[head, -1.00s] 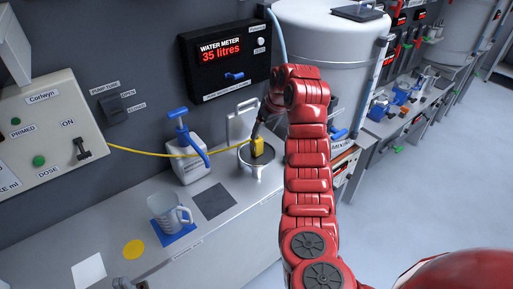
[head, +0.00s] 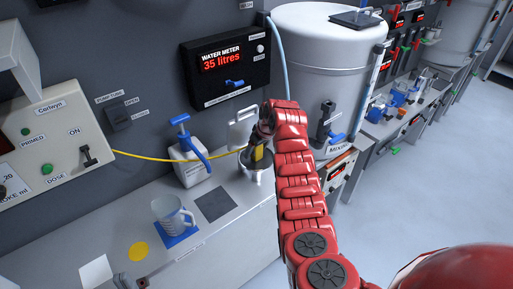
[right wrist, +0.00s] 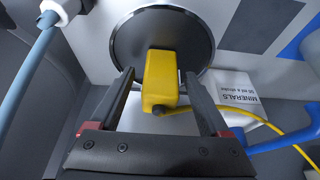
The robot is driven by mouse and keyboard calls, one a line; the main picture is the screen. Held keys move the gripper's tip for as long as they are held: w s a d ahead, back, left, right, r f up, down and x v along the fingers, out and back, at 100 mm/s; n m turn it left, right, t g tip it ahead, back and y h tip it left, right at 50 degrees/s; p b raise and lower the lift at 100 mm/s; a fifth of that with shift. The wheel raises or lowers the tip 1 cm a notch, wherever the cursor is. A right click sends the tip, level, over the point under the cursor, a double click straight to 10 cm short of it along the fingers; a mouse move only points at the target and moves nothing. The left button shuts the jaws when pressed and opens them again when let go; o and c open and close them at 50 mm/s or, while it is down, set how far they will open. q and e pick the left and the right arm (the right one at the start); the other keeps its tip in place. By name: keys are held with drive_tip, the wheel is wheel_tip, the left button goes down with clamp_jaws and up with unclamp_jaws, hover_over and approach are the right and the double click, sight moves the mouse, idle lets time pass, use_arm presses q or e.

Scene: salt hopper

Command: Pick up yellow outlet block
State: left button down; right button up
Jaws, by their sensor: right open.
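The yellow outlet block (head: 258,154) is at the metal funnel-like pot (head: 254,176) on the bench, with a yellow cable (head: 222,155) attached. In the head view my right gripper (head: 260,146) is above it and hides part of it. In the right wrist view the block (right wrist: 161,80) stands between the two open fingers of my right gripper (right wrist: 160,73), with a gap visible on each side. The round dark pot (right wrist: 200,35) is behind it. Only part of my left gripper (head: 132,283) shows at the bottom left edge, and its jaws cannot be made out.
A white jug with a blue pump (head: 190,165) stands left of the pot. A measuring jug (head: 170,214) stands on a blue mat. The water meter (head: 224,65) is on the wall behind, and a large white tank (head: 325,75) is to the right. The grey mat (head: 213,203) is bare.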

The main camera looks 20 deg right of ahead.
clamp_jaws()
idle(0.4)
